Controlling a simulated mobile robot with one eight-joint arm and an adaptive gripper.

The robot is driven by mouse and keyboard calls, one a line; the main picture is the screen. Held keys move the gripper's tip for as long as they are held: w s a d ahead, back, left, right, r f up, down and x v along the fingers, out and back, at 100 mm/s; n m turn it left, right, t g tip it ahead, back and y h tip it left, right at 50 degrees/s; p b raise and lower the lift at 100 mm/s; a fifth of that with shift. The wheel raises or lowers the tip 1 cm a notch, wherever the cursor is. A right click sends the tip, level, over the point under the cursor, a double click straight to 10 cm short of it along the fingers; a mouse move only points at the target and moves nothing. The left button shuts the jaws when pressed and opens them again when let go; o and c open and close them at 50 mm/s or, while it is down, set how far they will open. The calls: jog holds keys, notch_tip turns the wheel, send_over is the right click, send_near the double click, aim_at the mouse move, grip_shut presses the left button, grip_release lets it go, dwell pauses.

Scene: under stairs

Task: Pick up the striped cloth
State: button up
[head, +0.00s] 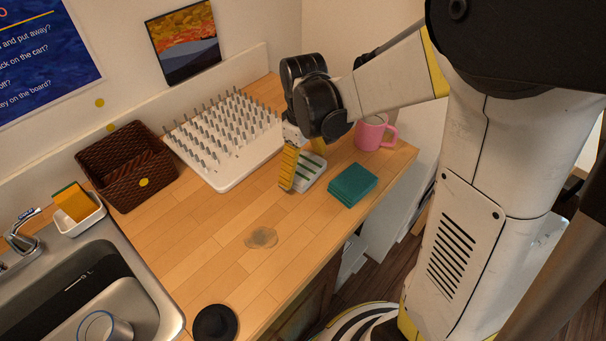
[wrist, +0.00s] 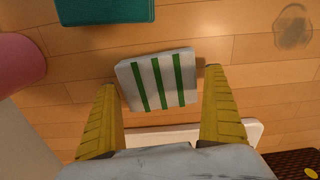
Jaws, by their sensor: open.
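The striped cloth (head: 310,172) is a folded light grey square with green stripes. It lies flat on the wooden counter, partly hidden by my gripper in the head view. In the wrist view the striped cloth (wrist: 158,81) lies just beyond and between my yellow fingers. My gripper (head: 303,172) points down at the cloth and is open. In the wrist view my gripper (wrist: 162,105) has its fingers wide apart with nothing between the tips but the counter and the near part of the cloth. I cannot tell the exact height above the counter.
A folded teal cloth (head: 353,185) lies right of the striped one, and a pink mug (head: 371,133) stands behind. A white pegged drying rack (head: 240,174) and a brown basket (head: 109,198) stand left.

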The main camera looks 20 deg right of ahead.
aim_at(303, 167)
jog(key=shift+f, duration=0.5)
jog(key=shift+r, duration=0.1)
jog(key=c, duration=0.8)
notch_tip(303, 167, up, 4)
jog(key=shift+r+p, duration=0.15)
jog(key=shift+p, duration=1.05)
jog(key=shift+c, duration=0.2)
jog(key=s+d+r+p, duration=0.4)
jog(key=s+d+r, duration=0.2)
jog(key=d, duration=0.4)
jog(key=shift+r, duration=0.35)
jog(key=shift+o, duration=0.4)
